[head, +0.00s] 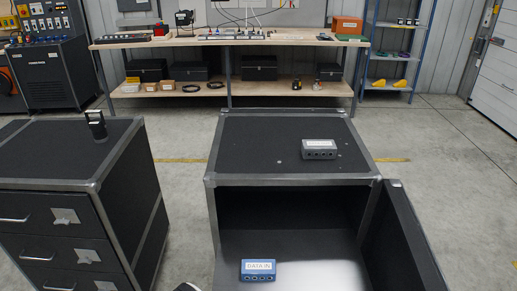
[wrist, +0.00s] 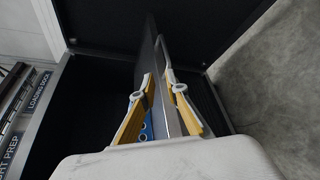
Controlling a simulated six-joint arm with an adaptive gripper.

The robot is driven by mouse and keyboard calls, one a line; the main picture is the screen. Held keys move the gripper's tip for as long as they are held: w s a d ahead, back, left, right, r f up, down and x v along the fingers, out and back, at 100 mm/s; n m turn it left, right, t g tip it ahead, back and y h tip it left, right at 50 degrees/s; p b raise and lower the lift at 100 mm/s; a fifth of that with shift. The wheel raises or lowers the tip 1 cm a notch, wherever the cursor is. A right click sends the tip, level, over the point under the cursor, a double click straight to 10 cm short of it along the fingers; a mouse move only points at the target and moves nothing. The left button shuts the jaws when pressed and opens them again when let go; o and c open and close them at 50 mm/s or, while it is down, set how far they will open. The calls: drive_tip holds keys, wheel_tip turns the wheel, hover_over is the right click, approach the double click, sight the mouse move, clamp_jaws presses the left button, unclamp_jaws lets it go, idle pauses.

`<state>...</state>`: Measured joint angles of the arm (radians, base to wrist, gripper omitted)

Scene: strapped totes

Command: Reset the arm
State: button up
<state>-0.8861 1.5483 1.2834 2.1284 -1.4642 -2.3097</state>
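In the wrist view my gripper (wrist: 160,84) shows its two yellow-edged fingers with a gap between them. It looks open, and I see nothing clearly held. A blue box (wrist: 146,131) shows partly beside and between the fingers, mostly hidden. In the head view the blue box labelled "DATA IN" (head: 258,270) sits on the lower front surface of the open black cabinet (head: 240,160). A grey box with a white label (head: 319,149) stands on the cabinet's top. The gripper's fingers are not seen in the head view.
The cabinet's side panel (head: 405,240) stands out at the right. A black drawer unit (head: 60,170) with a dark handled object (head: 96,125) on top is at the left. A long workbench (head: 225,42) and a blue shelf rack (head: 393,50) stand behind. Floor between them is clear.

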drive_tip(key=w+a+r+m+t+y, duration=0.2)
drive_tip(key=w+a+r+y, duration=0.15)
drive_tip(key=w+r, duration=0.7)
drive_tip(key=w+a+r+m+t+y, duration=0.25)
drive_tip(key=w+r+y, duration=0.25)
drive_tip(key=w+r, duration=0.5)
wheel_tip(320, 180, up, 22)
drive_tip(key=t+y, duration=0.1)
drive_tip(key=y, duration=0.6)
drive_tip(key=s+d+r+g+y, duration=0.1)
drive_tip(key=s+d+r, duration=0.35)
drive_tip(key=s, duration=0.35)
drive_tip(key=s+d+r+g+y, duration=0.1)
drive_tip(key=s+d+r+y, duration=0.1)
drive_tip(key=s+d+r, duration=0.45)
drive_tip(key=s+d+f+m+g+h, duration=0.1)
drive_tip(key=s+d, duration=0.3)
drive_tip(key=s, duration=0.5)
drive_tip(key=s+d+f+m+g+h, duration=0.1)
drive_tip(key=s+d+f+m+h, duration=0.1)
drive_tip(key=s, duration=0.7)
drive_tip(key=s+d+f+m+g+h, duration=0.1)
drive_tip(key=s+d+f, duration=0.3)
drive_tip(key=s, duration=0.5)
drive_tip(key=shift+d+m, duration=0.55)
drive_tip(key=shift+d, duration=0.7)
drive_tip(key=shift+g+h, duration=0.25)
